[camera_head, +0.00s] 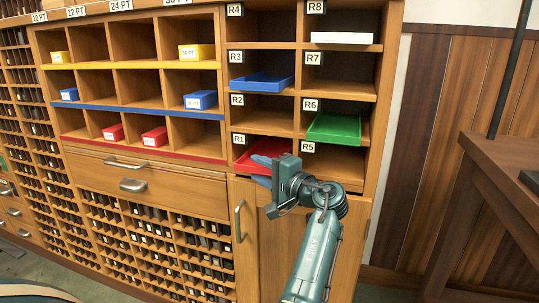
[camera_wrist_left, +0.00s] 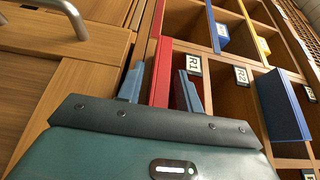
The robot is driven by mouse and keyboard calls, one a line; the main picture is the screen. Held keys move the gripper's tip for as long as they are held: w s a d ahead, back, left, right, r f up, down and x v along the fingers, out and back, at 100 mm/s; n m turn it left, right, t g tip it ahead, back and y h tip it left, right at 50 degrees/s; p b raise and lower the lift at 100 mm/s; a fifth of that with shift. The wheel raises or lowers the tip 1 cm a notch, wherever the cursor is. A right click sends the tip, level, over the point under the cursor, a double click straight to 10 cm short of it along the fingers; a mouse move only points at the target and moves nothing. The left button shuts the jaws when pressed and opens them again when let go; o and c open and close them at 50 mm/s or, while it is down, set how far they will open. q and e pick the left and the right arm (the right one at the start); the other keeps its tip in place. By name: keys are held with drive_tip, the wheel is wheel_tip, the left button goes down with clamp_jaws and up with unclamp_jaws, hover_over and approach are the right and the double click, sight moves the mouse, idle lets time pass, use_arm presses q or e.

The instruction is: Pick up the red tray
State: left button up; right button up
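The red tray (camera_head: 247,163) sits in the cubby labelled R1 and juts out a little at the front. My left gripper (camera_head: 262,171) is at the tray's front edge. Its blue fingers are apart, one above the tray's front and one below it. In the left wrist view, the red tray (camera_wrist_left: 161,72) stands between the two fingers of the gripper (camera_wrist_left: 160,88), with a visible gap on the left finger's side. Part of the tray is hidden behind the gripper and wrist. My right gripper is not in view.
A blue tray (camera_head: 262,82) sits in R3, a green tray (camera_head: 335,128) in R6 and a white tray (camera_head: 342,38) in R8. A cabinet door with a handle (camera_head: 239,220) lies below R1. A wooden table (camera_head: 500,170) stands at the right.

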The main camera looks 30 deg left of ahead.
use_arm(q)
clamp_jaws()
drive_tip(key=shift+r, duration=0.1)
idle(1.0)
